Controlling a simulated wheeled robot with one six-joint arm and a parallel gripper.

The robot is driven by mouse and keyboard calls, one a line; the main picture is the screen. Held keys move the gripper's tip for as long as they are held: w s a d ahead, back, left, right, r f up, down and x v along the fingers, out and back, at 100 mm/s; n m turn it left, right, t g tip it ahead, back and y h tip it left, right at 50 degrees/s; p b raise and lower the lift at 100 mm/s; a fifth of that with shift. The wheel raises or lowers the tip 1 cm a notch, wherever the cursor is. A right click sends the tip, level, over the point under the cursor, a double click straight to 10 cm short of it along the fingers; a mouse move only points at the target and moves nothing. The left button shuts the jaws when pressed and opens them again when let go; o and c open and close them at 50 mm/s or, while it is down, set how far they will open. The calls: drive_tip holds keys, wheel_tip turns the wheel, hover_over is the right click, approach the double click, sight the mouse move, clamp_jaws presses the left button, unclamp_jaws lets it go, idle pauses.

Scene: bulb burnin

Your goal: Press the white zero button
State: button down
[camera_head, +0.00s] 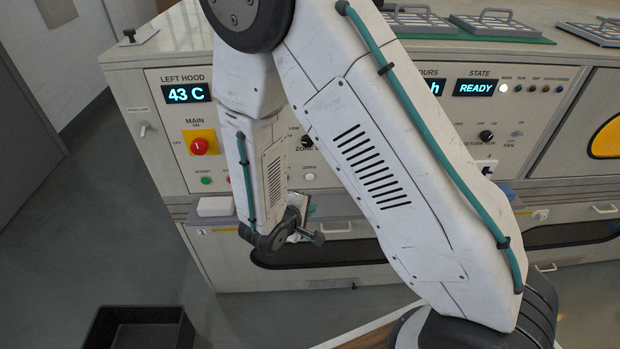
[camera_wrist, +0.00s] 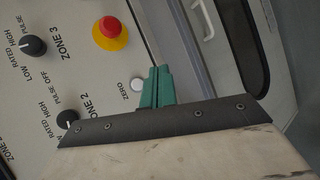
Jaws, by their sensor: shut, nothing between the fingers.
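The white zero button (camera_wrist: 137,84) is a small round button on the light panel, labelled ZERO, in the wrist view. In the head view the zero button (camera_head: 309,177) shows just right of my forearm. My gripper's green fingers (camera_wrist: 157,87) are shut and empty. In the wrist view their tips appear immediately right of the button, very near it in the picture. I cannot tell how far they stand off the panel or whether they touch. In the head view my wrist hangs below the button, and the fingers are mostly hidden.
A red knob on a yellow disc (camera_wrist: 110,32) and black zone knobs (camera_wrist: 33,46) sit near the button. The main red switch (camera_head: 199,146) is further left. A drawer handle (camera_wrist: 204,18) lies to the right. A black bin (camera_head: 139,328) stands on the floor.

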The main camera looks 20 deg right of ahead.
drive_tip(key=shift+w, duration=0.1)
drive_tip(key=shift+w+d, duration=0.45)
drive_tip(key=shift+w, duration=0.9)
drive_tip(key=shift+w+d, duration=0.5)
drive_tip(key=shift+w, duration=0.9)
drive_tip(key=shift+w+d, duration=0.45)
drive_tip(key=shift+w, duration=0.9)
drive_tip(key=shift+w, duration=0.1)
drive_tip(key=shift+w+d, duration=0.1)
drive_tip(key=shift+w, duration=0.2)
drive_tip(key=shift+w+d, duration=0.1)
drive_tip(key=shift+w, duration=0.3)
drive_tip(key=shift+s, duration=0.1)
drive_tip(key=shift+s+a, duration=0.25)
drive_tip(key=shift+s, duration=0.5)
drive_tip(key=shift+s+a, duration=0.25)
drive_tip(key=shift+s, duration=0.55)
drive_tip(key=shift+s+a, duration=0.25)
drive_tip(key=shift+s, duration=0.5)
drive_tip(key=shift+s+a, duration=0.25)
drive_tip(key=shift+s, duration=0.55)
